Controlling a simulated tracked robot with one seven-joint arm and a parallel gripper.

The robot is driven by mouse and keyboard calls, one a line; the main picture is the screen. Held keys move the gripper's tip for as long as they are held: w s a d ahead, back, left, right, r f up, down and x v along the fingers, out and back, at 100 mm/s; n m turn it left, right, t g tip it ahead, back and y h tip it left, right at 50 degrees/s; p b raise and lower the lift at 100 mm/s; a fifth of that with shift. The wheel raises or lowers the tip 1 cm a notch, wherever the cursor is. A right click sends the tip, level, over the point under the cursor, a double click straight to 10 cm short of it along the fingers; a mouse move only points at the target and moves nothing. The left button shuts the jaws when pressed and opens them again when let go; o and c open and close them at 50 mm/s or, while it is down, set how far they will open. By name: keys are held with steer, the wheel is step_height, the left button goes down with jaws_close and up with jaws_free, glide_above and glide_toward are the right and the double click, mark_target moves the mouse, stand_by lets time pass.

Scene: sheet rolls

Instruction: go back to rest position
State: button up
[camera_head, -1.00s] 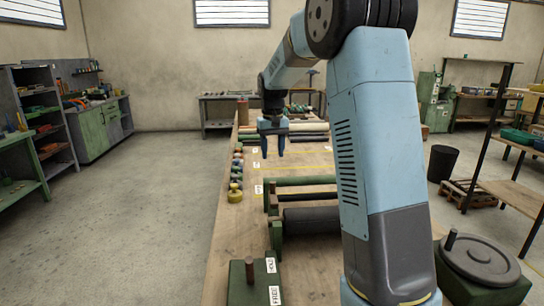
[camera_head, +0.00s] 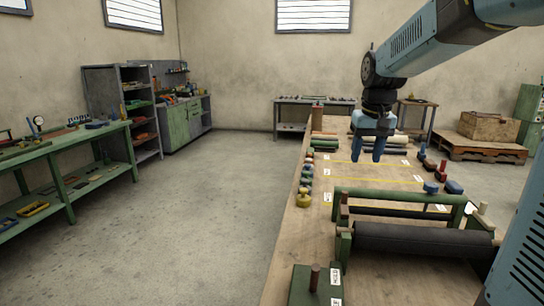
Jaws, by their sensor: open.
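My gripper (camera_head: 369,156) hangs from my blue arm over the far half of the wooden workbench (camera_head: 262,262). Its two blue fingers point down, apart, with nothing between them. On the bench in front of it, a black roll (camera_head: 420,240) lies in a green roller stand (camera_head: 398,196). Pale and green sheet rolls (camera_head: 380,140) lie at the bench's far end, partly behind the gripper. My upper arm crosses the top right, and another arm part covers the lower right corner.
Several small knobbed pieces (camera_head: 304,200) line the bench's left edge. Yellow lines (camera_head: 375,181) mark the bare bench top. A green block with a peg (camera_head: 315,285) stands at the near edge. A green side bench (camera_head: 60,160) stands left. The floor between is clear.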

steer(key=s+f+t, duration=0.2)
steer(key=s+t, duration=0.1)
steer(key=s, duration=2)
steer(key=shift+a+f, duration=0.2)
steer(key=shift+a, duration=0.2)
